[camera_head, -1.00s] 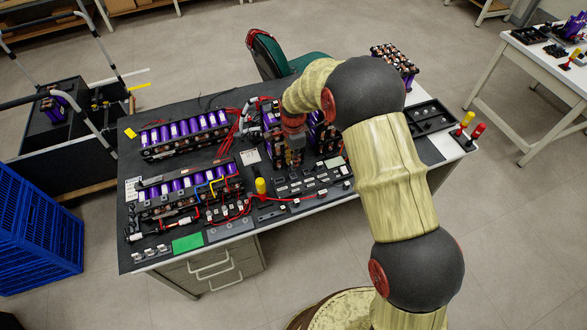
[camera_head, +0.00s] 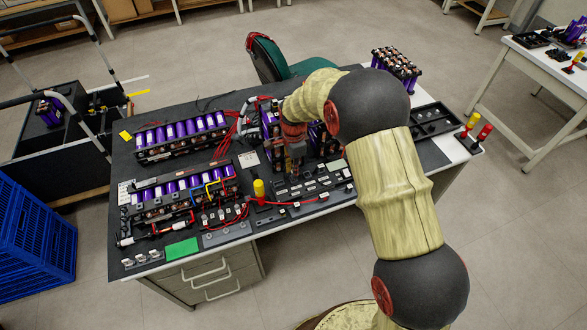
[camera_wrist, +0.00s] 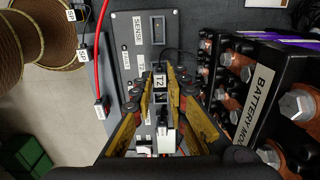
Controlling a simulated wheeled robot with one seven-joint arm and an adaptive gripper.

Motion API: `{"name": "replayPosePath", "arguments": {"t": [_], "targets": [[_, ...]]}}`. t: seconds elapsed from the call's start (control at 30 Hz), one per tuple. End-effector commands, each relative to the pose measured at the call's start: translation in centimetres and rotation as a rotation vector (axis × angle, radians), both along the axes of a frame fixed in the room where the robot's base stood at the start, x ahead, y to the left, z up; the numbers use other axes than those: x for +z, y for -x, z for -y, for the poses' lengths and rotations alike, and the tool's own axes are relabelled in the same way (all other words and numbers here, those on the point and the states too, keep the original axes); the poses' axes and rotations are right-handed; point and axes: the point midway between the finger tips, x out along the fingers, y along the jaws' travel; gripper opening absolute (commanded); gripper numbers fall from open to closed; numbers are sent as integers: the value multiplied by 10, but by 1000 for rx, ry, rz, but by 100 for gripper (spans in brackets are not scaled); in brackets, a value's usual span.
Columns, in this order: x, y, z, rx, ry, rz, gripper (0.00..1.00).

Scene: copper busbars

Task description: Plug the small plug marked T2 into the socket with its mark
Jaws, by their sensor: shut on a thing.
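The small plug marked T2 (camera_wrist: 160,82) is between the fingertips of my gripper (camera_wrist: 160,76) in the wrist view. My gripper is shut on it, with a yellow finger on each side. The plug is over the dark grey socket panel (camera_wrist: 145,50). I cannot tell whether it touches the panel. In the head view my gripper (camera_head: 295,158) is low over the panel (camera_head: 315,186), and the plug is too small to tell there.
A battery module (camera_wrist: 260,95) with copper terminals stands close on the right in the wrist view. Other battery packs (camera_head: 180,135) and a yellow-topped post (camera_head: 259,189) are on the bench.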

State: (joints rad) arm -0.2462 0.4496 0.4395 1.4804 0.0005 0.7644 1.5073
Motion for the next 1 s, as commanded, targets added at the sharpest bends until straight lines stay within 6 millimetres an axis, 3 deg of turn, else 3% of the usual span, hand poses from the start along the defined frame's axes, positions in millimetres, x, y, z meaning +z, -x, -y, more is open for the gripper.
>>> {"name": "replayPosePath", "arguments": {"t": [0.23,0.83,0.87,1.0], "targets": [[-12,0,0,0,0,0,0],[-19,1,0,0,0,-1,0],[-18,1,0,0,0,-1,16],[-18,0,0,0,0,-1,24]]}}
